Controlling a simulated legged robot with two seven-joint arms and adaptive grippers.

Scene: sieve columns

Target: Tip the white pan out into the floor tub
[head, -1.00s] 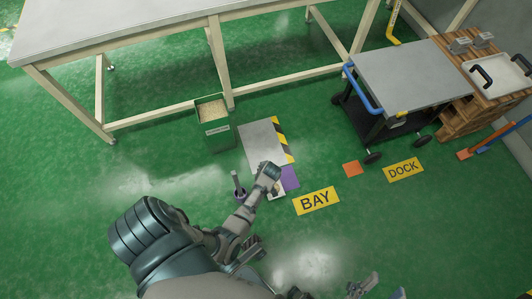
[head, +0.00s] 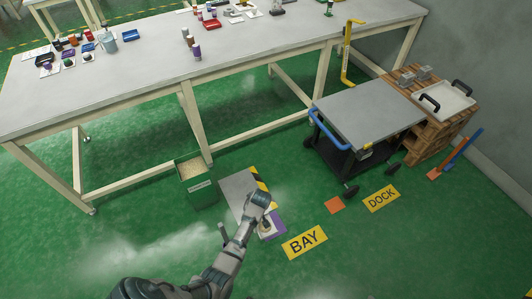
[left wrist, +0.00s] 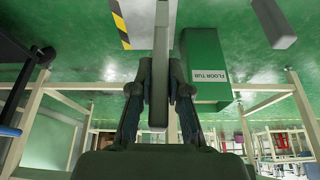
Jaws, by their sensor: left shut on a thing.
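A small white patch (head: 265,228) shows beside the gripper in the head view. The green floor tub (head: 202,191) stands on the floor by a table leg, open at the top, with beige grains inside. It also shows in the left wrist view (left wrist: 208,75), apart from the held thing. My right gripper is out of view.
A grey floor plate with a striped edge (head: 238,190) lies right of the tub. The long table (head: 120,100) stands behind. A cart (head: 365,108) and a pallet stack with a white black-handled tray (head: 452,103) are at the right. Green floor is clear at the left.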

